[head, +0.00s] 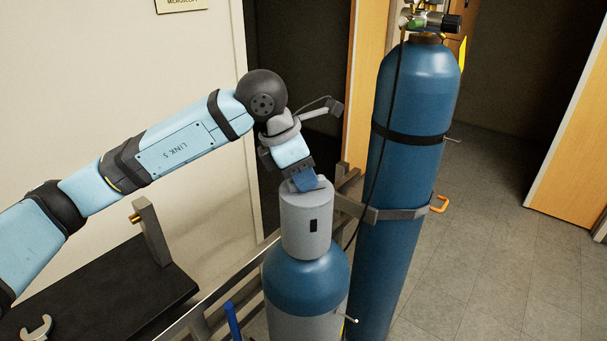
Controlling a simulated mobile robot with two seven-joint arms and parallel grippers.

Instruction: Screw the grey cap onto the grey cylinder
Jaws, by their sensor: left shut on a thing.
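The grey cap (306,228) is a plain cylinder with a small dark slot in its side. It sits upright over the top of the grey cylinder (300,323), which has a blue shoulder. The cap's lower rim meets the shoulder; whether the threads engage is hidden. My left gripper (306,184) reaches down from above, tilted, with its blue fingers at the cap's top. It is shut on the cap; the fingertips are partly hidden. My right gripper is out of view.
A tall blue cylinder (412,185) with a valve stands close behind at the right, held by a grey rail bracket (385,214). A black shelf (110,305) lies at the lower left. Open floor (500,240) is to the right.

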